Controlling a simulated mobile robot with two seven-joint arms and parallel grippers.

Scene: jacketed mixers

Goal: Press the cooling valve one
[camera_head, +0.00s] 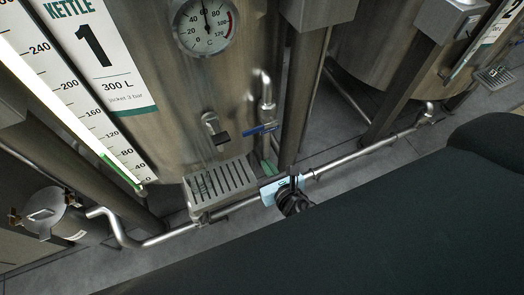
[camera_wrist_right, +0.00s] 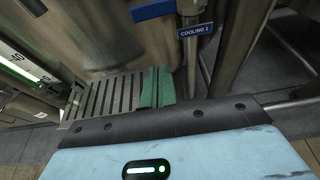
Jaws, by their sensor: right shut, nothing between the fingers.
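The cooling valve one has a blue lever (camera_head: 262,129) on a steel pipe at the front of Kettle 1. In the right wrist view the blue lever (camera_wrist_right: 160,10) is at the top edge, partly cut off, with a "COOLING 1" tag (camera_wrist_right: 195,31) beside it. My right gripper (camera_head: 266,164) has a light-blue body and green fingers. It is just below the lever in the picture, apart from it. In the wrist view its green fingers (camera_wrist_right: 155,72) are together, with nothing between them. My left gripper is not in view.
A slotted drip tray (camera_head: 218,188) stands left of my right gripper, under an outlet with a dark handle (camera_head: 218,134). A steel pipe (camera_head: 365,152) runs low along the front. A kettle leg (camera_head: 300,95) stands right of the valve. Kettle 1 carries a dial gauge (camera_head: 204,22).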

